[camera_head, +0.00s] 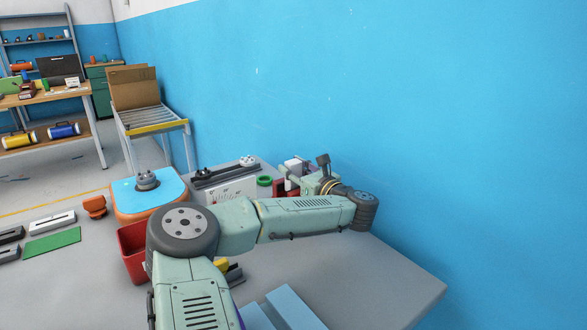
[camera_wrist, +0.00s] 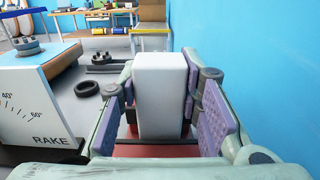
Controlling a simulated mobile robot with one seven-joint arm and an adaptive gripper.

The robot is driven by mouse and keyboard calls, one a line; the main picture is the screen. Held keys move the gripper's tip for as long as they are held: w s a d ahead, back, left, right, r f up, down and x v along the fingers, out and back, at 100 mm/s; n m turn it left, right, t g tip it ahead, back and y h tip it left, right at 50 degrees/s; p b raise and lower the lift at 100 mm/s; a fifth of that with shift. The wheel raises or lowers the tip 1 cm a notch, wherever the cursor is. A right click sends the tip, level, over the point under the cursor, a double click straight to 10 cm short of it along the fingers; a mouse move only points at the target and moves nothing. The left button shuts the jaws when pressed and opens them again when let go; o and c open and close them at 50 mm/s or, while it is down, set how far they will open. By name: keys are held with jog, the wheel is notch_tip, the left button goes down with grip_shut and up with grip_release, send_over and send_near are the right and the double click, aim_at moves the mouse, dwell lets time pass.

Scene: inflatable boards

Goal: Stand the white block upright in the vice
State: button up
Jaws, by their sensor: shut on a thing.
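The white block (camera_wrist: 160,95) stands upright between the two purple-padded fingers of my gripper (camera_wrist: 160,88) in the wrist view. My gripper is shut on it from both sides. In the head view the white block (camera_head: 292,167) shows small beside the end of my arm, at the far right part of the table. A red body (camera_wrist: 155,151), which looks like the vice, lies below the block. It also shows in the head view (camera_head: 281,187), partly hidden by my arm. I cannot tell whether the block's lower end touches it or sits between its jaws.
A white panel with a RAKE scale (camera_wrist: 32,105) stands close on the left. The blue wall (camera_head: 420,130) runs close on the right.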

aim_at(294, 161)
jog(key=shift+f+b, duration=0.4)
jog(key=shift+f, duration=0.4)
jog(key=shift+r, duration=0.15)
jog(key=shift+r+p, duration=1.65)
jog(key=shift+r, duration=0.65)
dwell(0.4)
jog(key=shift+f+b, duration=0.75)
jog(key=shift+f, duration=0.75)
